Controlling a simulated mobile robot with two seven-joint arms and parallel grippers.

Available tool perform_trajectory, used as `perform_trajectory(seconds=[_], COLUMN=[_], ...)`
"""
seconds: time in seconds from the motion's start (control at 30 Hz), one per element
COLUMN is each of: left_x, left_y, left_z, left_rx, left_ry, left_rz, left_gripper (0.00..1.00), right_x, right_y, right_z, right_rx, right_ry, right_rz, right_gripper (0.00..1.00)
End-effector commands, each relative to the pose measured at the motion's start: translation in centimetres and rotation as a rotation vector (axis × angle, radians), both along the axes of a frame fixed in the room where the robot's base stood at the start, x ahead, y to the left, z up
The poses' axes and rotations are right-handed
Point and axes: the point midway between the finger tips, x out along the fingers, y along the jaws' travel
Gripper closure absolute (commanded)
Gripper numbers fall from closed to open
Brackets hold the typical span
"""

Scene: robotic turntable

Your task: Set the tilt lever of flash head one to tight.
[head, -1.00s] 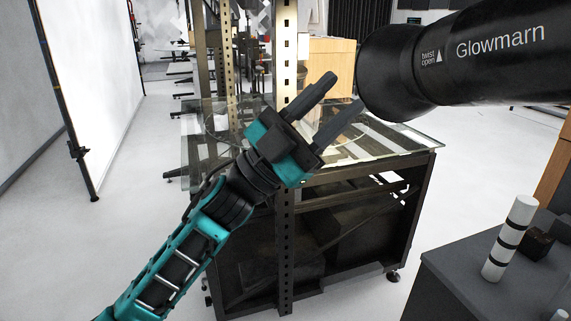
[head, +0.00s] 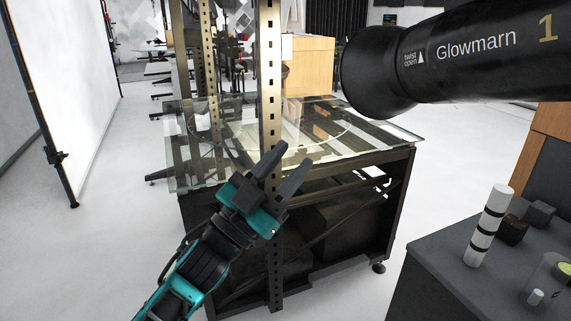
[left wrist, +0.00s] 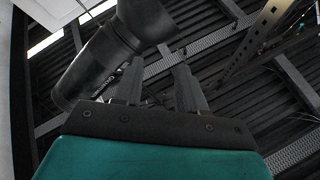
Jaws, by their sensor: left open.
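Flash head one (head: 460,55) is a large black cylinder with a flared front, marked "Glowmarn" and a gold "1", at the upper right of the head view. I cannot make out its tilt lever in the head view. My left gripper (head: 286,160) is open and empty, in front of the upright metal post, below and left of the flash head and apart from it. In the left wrist view the flash head (left wrist: 92,68) hangs above the open left fingers (left wrist: 158,85), with small dark parts on its underside. My right gripper is not in view.
A perforated metal post (head: 271,100) stands close behind my left gripper. Behind it is a glass-topped turntable table (head: 395,135). A dark grey cabinet (head: 425,265) at lower right carries a white black-banded cylinder (head: 489,225) and small items. A white panel (head: 75,80) stands at left.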

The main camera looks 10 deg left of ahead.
Motion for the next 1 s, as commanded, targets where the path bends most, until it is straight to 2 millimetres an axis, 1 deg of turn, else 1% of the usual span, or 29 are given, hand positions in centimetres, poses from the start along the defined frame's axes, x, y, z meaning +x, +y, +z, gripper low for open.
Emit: perform_trajectory(seconds=[0.13, 0.17, 0.23, 0.27, 0.37, 0.4, 0.43, 0.47, 0.5, 0.57, 0.6, 0.67, 0.7, 0.8, 0.83, 0.9, 1.0], left_x=[0.0, 0.0, 0.1, 0.1, -0.4, -1.0, -1.6, -2.3, -3.5, -5.6, -7.2, -9.7, -11.4, -14.9, -15.8, -17.3, -18.4], left_y=[0.0, 0.1, 0.5, 0.8, 2.1, 2.7, 3.1, 3.5, 4.0, 4.7, 5.0, 5.5, 5.7, 6.1, 6.2, 6.3, 6.4], left_z=[0.0, -0.4, -2.3, -3.6, -9.2, -12.0, -14.2, -16.4, -19.2, -23.2, -25.6, -28.8, -30.6, -34.0, -34.7, -35.8, -36.7], left_rx=[0.000, -0.002, -0.011, -0.016, -0.028, -0.028, -0.026, -0.024, -0.017, -0.004, 0.008, 0.025, 0.036, 0.063, 0.068, 0.080, 0.087], left_ry=[-0.001, 0.012, 0.075, 0.114, 0.291, 0.379, 0.446, 0.516, 0.606, 0.735, 0.819, 0.932, 0.999, 1.132, 1.164, 1.215, 1.251], left_rz=[0.000, 0.004, 0.031, 0.048, 0.121, 0.155, 0.181, 0.205, 0.233, 0.271, 0.292, 0.316, 0.329, 0.348, 0.351, 0.357, 0.359], left_gripper=[0.59, 0.59, 0.59, 0.59, 0.59, 0.59, 0.59, 0.59, 0.59, 0.59, 0.59, 0.59, 0.59, 0.59, 0.59, 0.59, 0.59], right_x=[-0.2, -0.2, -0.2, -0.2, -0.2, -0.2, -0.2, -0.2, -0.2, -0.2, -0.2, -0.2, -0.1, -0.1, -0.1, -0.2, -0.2], right_y=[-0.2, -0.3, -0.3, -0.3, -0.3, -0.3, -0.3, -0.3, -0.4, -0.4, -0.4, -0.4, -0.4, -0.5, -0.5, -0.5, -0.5], right_z=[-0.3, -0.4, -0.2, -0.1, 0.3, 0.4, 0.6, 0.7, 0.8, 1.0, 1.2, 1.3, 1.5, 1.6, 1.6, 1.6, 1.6], right_rx=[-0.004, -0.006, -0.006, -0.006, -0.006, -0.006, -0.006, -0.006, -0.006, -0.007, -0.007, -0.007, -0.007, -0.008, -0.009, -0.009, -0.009], right_ry=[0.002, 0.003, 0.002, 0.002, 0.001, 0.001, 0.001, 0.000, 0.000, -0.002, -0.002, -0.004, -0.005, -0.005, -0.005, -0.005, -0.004], right_rz=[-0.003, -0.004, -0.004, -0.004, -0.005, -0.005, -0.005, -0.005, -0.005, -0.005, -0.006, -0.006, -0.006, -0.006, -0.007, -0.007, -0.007], right_gripper=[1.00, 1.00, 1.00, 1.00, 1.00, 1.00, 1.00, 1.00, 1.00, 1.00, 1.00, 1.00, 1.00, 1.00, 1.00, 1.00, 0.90])
